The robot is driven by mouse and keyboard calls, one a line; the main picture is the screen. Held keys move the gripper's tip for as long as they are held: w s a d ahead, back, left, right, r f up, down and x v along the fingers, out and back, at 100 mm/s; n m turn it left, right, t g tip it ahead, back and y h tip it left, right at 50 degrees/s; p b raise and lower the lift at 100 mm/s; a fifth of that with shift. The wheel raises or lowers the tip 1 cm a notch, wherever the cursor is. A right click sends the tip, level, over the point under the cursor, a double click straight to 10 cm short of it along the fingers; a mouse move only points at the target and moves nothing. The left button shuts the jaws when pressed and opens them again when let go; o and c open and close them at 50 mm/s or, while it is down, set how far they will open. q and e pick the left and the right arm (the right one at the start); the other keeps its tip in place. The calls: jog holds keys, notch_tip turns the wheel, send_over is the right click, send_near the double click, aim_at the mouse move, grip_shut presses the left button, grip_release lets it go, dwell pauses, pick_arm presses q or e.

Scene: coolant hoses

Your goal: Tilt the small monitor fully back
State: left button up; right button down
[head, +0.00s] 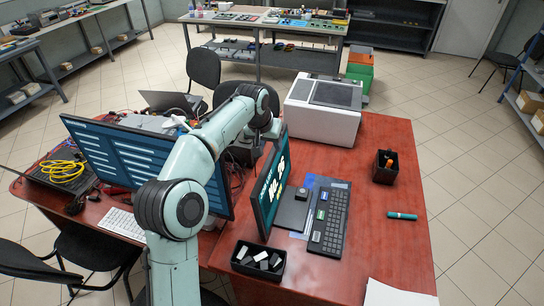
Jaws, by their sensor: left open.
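The small monitor (268,193) stands on the red desk at the middle of the head view, seen at a steep angle, its lit teal screen with yellow-white shapes facing right. Its dark base plate (292,213) lies to the right of it. My left arm reaches up from the bottom of the picture and bends down behind the monitor's upper edge. My left gripper (271,130) is near the top of the small monitor. Its fingers are small and partly hidden, and I cannot tell whether they touch the monitor. My right gripper is not in view.
A large monitor (110,155) stands to the left, partly behind my arm. A keyboard (330,218), a black tray of small blocks (258,262), a pen cup (385,167), a teal marker (403,216) and a white printer (325,108) are on the desk. The desk's right side is mostly clear.

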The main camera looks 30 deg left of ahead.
aim_at(275, 160)
pick_arm(q)
jog(key=shift+s+a+r, duration=0.1)
jog(key=shift+a+r, duration=0.1)
jog(key=x, duration=1.3)
jog(key=shift+a, duration=0.15)
grip_shut()
jog(key=shift+a, duration=0.1)
